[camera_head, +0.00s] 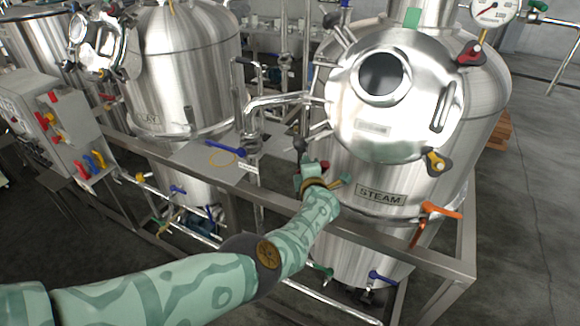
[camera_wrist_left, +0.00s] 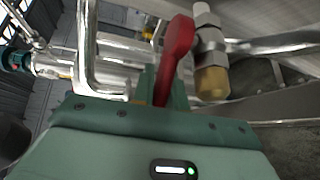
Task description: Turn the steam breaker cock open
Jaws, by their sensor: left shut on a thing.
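The left gripper (camera_head: 314,168) reaches to the left side of the steel vessel (camera_head: 345,165), near its STEAM label (camera_head: 381,196). In the left wrist view the left gripper (camera_wrist_left: 163,85) is shut on a red lever (camera_wrist_left: 178,52). Beside the lever is a valve or fitting with a steel nut and a brass body (camera_wrist_left: 212,82), joined to a steel pipe. No label shows on this lever, so I cannot read its name. In the head view the gripper and arm hide the lever. My right gripper is not in view.
A bent steel pipe (camera_wrist_left: 88,60) runs close to the left of the gripper. A steel frame rail (camera_head: 425,258) crosses in front of the vessels. An orange lever (camera_head: 440,210) and blue lever (camera_head: 225,148) stick out nearby.

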